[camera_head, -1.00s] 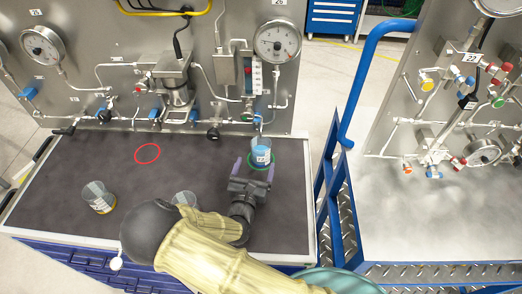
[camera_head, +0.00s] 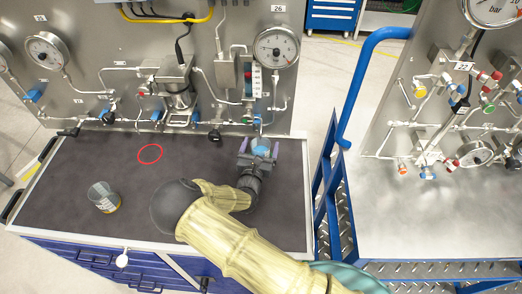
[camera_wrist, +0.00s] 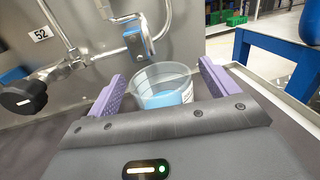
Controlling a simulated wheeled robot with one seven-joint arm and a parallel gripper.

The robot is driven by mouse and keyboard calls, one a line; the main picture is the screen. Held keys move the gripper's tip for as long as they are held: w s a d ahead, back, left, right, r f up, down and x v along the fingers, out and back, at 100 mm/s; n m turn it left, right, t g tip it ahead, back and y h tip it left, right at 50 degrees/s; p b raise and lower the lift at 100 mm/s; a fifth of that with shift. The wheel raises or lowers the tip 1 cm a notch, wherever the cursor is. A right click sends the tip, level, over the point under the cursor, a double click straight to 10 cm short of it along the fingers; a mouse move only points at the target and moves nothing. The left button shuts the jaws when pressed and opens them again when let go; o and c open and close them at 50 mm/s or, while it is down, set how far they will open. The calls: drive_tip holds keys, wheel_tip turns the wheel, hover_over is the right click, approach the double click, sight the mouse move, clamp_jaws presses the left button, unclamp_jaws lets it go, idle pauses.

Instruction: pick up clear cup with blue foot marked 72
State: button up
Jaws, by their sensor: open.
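The clear cup with blue in its lower part (camera_head: 262,150) stands on the dark bench top near the panel, at the bench's right side. It also shows in the wrist view (camera_wrist: 165,92), where its clear rim faces me and blue shows through it. No number on it can be read now. My gripper (camera_head: 259,148) is open, with its purple fingers on either side of the cup. In the wrist view my gripper (camera_wrist: 158,88) has the cup between its fingers, and I see no clear contact. The cup's base is hidden behind my gripper.
Another clear cup with a yellowish foot (camera_head: 104,198) stands at the bench's left. A red ring (camera_head: 149,154) marks the bench top. The gauge panel (camera_head: 225,75) with valves and pipes rises close behind the blue cup. A blue rail (camera_head: 350,95) is to the right.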

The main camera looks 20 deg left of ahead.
drive_tip(key=shift+w, duration=0.35)
drive_tip(key=shift+a+f, duration=0.1)
drive_tip(key=shift+s, duration=0.15)
drive_tip(key=c, duration=1.3)
drive_tip(key=shift+o, duration=0.2)
drive_tip(key=shift+r, duration=0.2)
